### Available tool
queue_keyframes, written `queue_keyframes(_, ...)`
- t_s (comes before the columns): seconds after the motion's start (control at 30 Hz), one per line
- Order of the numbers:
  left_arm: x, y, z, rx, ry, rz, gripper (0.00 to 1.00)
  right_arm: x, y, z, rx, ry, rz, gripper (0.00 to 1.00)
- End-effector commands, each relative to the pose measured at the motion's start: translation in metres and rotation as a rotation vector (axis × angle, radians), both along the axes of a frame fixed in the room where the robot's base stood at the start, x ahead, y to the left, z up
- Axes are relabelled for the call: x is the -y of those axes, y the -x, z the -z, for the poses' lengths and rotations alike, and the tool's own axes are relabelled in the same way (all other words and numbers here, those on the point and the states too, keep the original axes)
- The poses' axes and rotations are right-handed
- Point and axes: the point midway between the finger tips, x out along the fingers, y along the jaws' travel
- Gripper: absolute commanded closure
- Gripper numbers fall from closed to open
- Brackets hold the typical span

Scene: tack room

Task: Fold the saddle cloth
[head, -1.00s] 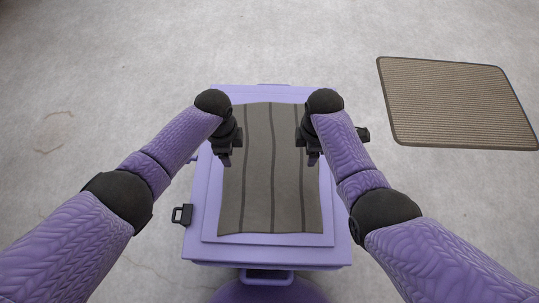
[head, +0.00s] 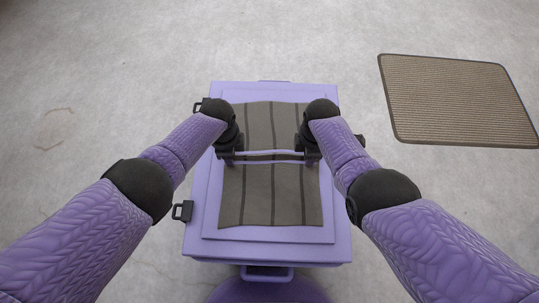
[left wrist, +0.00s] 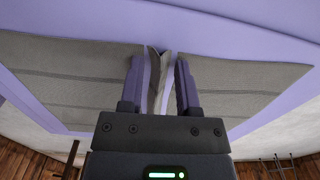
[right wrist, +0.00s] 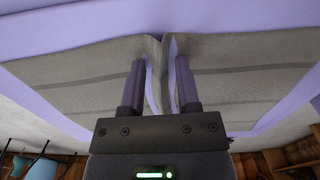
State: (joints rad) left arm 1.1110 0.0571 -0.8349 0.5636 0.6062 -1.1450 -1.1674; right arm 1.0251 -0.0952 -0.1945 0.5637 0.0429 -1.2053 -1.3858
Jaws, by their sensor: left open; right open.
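The saddle cloth (head: 272,195) is grey-brown with dark lengthwise stripes and lies on the lilac trunk lid. A narrow strip of it stands up as a ridge across its middle, with thin lilac lines on both sides in the head view. My left gripper (head: 229,160) is at the cloth's left edge and my right gripper (head: 312,160) at its right edge. Both are open. In the left wrist view the raised ridge (left wrist: 156,82) stands between the fingers, apart from them. The right wrist view likewise shows the ridge (right wrist: 154,80) between the open fingers.
The lilac trunk (head: 207,215) has black latches on its sides and a handle at the front. A brown woven mat (head: 460,100) lies on the pale floor at the right. The floor around the trunk is otherwise clear.

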Motion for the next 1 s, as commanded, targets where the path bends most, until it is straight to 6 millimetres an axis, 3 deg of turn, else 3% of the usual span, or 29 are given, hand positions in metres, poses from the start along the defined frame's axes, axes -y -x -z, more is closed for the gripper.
queue_keyframes(0.07, -0.001, 0.001, 0.002, -0.004, -0.001, -0.001, 0.70, 0.000, 0.001, 0.001, -0.003, 0.000, 0.000, 0.70)
queue_keyframes(0.33, -0.001, 0.002, 0.002, -0.005, -0.002, -0.001, 0.99, 0.000, 0.001, 0.002, -0.004, 0.001, 0.000, 0.99)
queue_keyframes(0.87, -0.001, 0.002, 0.002, -0.005, -0.002, -0.001, 1.00, 0.000, 0.001, 0.002, -0.004, 0.001, 0.000, 1.00)
queue_keyframes(1.0, -0.001, -0.001, -0.012, 0.007, -0.002, -0.001, 1.00, 0.000, -0.001, -0.012, 0.008, 0.001, 0.000, 1.00)
